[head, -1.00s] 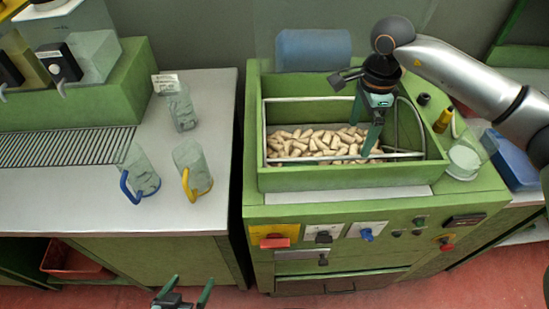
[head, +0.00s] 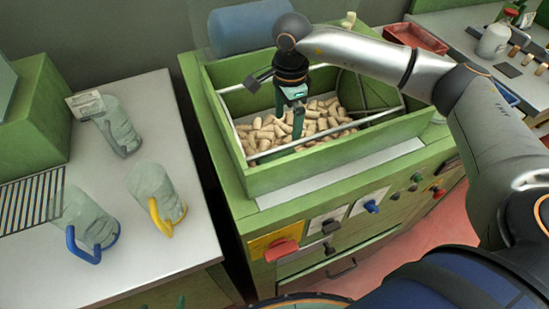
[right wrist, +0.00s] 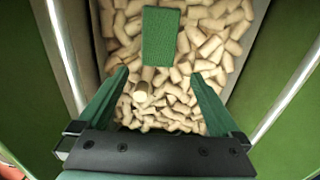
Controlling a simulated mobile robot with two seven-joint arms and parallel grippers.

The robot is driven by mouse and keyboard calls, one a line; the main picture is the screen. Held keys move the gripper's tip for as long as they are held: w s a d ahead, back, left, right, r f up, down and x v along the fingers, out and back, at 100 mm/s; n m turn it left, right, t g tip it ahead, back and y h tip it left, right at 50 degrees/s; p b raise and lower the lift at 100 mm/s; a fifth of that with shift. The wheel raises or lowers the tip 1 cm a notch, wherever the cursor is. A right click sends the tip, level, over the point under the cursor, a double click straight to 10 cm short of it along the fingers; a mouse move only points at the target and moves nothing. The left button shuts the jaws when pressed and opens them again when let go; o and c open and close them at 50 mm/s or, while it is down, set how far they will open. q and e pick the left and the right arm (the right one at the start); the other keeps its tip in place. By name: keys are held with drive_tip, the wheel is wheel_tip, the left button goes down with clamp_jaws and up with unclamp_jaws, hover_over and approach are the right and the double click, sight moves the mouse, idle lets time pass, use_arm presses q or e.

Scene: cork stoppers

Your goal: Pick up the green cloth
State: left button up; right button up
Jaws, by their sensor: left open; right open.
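The green cloth (right wrist: 160,37) shows in the right wrist view as a small dark green rectangle lying on the corks. I cannot make it out in the head view. My right gripper (head: 290,122) reaches down into the green bin from above. In the right wrist view its fingers (right wrist: 159,76) are spread, with the cloth beyond the tips and only corks between them. It is open and empty.
The green bin (head: 310,172) has high walls and metal rails around the corks (head: 262,135). A blue roll (head: 250,25) lies behind it. Knobs and a red handle (head: 282,250) stick out in front.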

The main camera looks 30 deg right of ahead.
sight(287, 153)
wheel_tip(287, 153, down, 10)
drive_tip(key=shift+s+p, duration=0.15)
drive_tip(key=shift+p, duration=0.35)
drive_tip(key=c, duration=1.1)
